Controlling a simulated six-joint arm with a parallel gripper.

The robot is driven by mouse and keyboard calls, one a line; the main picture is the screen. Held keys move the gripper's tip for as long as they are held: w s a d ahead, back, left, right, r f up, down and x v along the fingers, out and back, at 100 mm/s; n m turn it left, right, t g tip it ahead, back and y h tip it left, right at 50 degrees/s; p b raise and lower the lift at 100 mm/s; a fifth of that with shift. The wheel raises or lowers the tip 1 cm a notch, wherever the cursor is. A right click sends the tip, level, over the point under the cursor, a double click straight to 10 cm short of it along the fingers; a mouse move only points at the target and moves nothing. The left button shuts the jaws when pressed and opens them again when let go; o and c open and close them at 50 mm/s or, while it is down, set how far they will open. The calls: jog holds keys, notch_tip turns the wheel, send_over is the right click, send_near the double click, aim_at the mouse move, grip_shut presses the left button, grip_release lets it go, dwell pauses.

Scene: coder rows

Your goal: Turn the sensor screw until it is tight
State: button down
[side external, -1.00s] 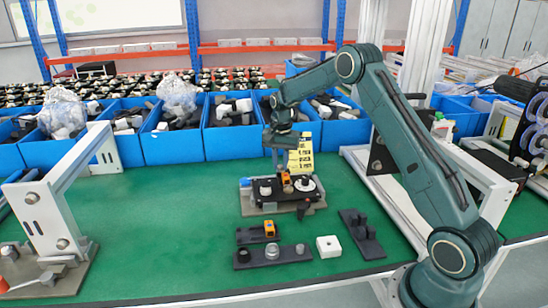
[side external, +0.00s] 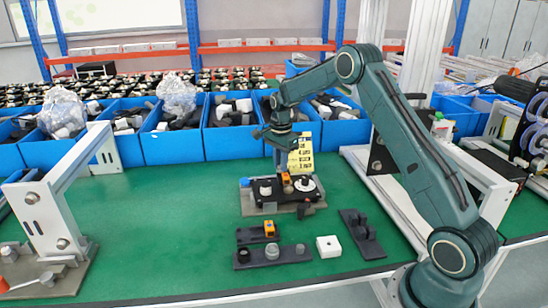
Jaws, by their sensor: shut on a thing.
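The coder assembly (side external: 262,208) sits on a grey fixture plate in the middle of the green mat. The screw itself is too small to make out or is hidden by the gripper and sensor.
A dark holder with an orange block (side external: 269,229) stands in front. Nearby are a dark tray with round parts (side external: 243,256), a white square block (side external: 328,246) and a dark stand (side external: 362,234). Blue bins (side external: 231,137) line the back.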

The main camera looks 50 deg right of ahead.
jog(key=shift+m, duration=1.8)
jog(key=c, duration=1.4)
grip_release()
jog(key=shift+c, duration=0.2)
jog(key=n, duration=1)
jog(key=shift+n, duration=0.3)
